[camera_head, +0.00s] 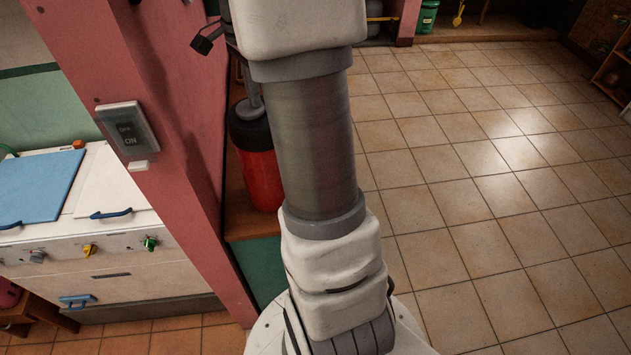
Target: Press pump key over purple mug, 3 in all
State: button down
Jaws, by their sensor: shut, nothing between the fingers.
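A red pot with a black top (262,172), which looks like the pump pot, stands on a wooden shelf beside the pink wall. My arm covers its right side. My gripper (257,108) is partly hidden behind my arm; its grey, shut fingers point down at the black top. I cannot tell whether they touch it, and the pump key cannot be made out. No purple mug can be made out in this view.
A pink wall post (185,130) with a switch (127,130) stands close left of the pot. Left of it is a white stove (110,250) with a blue board (40,187). The tiled floor (490,200) on the right is clear.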

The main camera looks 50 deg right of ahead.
jog(key=shift+r+p, duration=1.15)
jog(key=shift+r, duration=0.3)
notch_tip(320, 180, up, 6)
jog(key=p, duration=0.5)
dwell(0.4)
